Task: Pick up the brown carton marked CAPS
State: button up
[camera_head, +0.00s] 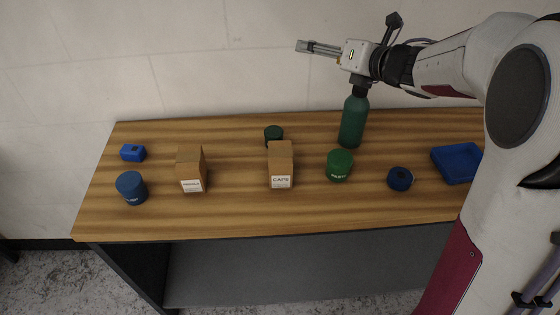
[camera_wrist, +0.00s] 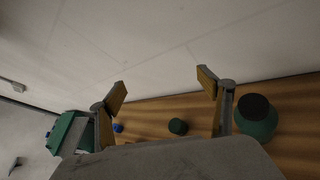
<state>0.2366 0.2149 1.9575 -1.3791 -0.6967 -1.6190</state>
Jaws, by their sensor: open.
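The brown carton marked CAPS (camera_head: 281,162) stands upright near the middle of the wooden table, with its white label facing the front edge. My gripper (camera_head: 301,46) is raised high above the back of the table, pointing left, well apart from the carton. In the wrist view my gripper (camera_wrist: 161,87) is open and empty, with its two fingers spread wide. The CAPS carton cannot be made out in the wrist view.
Another brown carton (camera_head: 191,168) stands left of it. A dark green container (camera_head: 273,133) is close behind it, a green tub (camera_head: 340,165) to its right. A tall green bottle (camera_head: 353,120) stands below my wrist. A blue tub (camera_head: 131,187), blue box (camera_head: 133,153), tape roll (camera_head: 400,179) and blue tray (camera_head: 456,163) lie farther out.

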jog(key=s+a+f+n+g+y, duration=0.3)
jog(key=a+f+n+g+y, duration=0.15)
jog(key=f+n, duration=0.45)
jog(key=n+g+y, duration=0.2)
jog(key=n+g, duration=0.6)
jog(key=n, duration=0.1)
send_near(291, 150)
jog(key=shift+t, duration=0.25)
jog(key=x, duration=0.5)
jog(key=shift+s+f, duration=0.1)
jog(key=shift+y+x, duration=0.25)
jog(key=shift+x, duration=1)
jog(key=shift+a, duration=0.1)
